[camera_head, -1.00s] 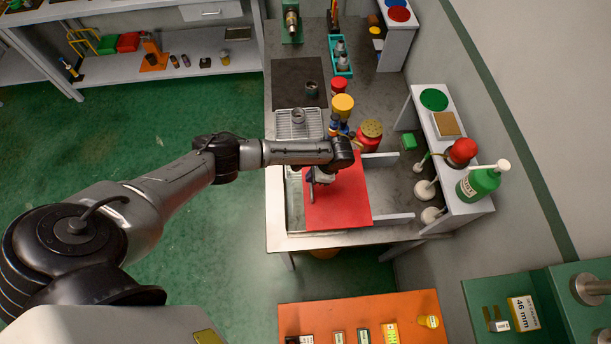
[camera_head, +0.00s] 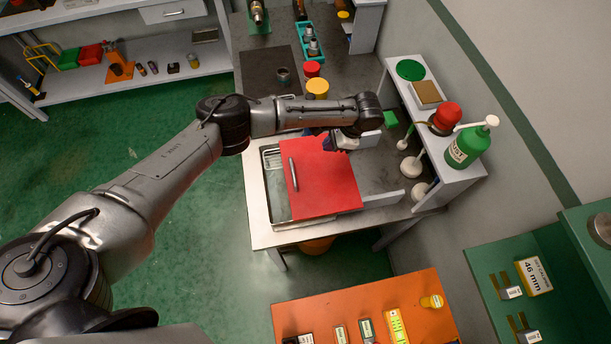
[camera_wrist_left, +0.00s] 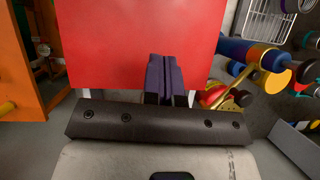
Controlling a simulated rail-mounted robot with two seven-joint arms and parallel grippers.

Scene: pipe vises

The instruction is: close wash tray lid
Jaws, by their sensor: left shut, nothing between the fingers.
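The red wash tray lid (camera_head: 328,188) lies flat over the right part of the wash tray (camera_head: 277,196). A strip of the tray shows open along the lid's left side. A grey bar handle (camera_head: 293,174) stands on the lid near its left edge. My left gripper (camera_head: 343,143) is at the lid's far right edge, partly hidden by my wrist. In the left wrist view, its fingers (camera_wrist_left: 165,78) are together and empty, overlapping the red lid's edge (camera_wrist_left: 145,35); I cannot tell whether they touch it. My right gripper is not in view.
White rails (camera_head: 383,199) extend right of the lid. A yellow-topped item (camera_head: 317,88) and a red one stand beyond my wrist. The right shelf holds a green bottle (camera_head: 470,146) and a red-topped bottle (camera_head: 446,117). An orange bench (camera_head: 370,305) stands in front.

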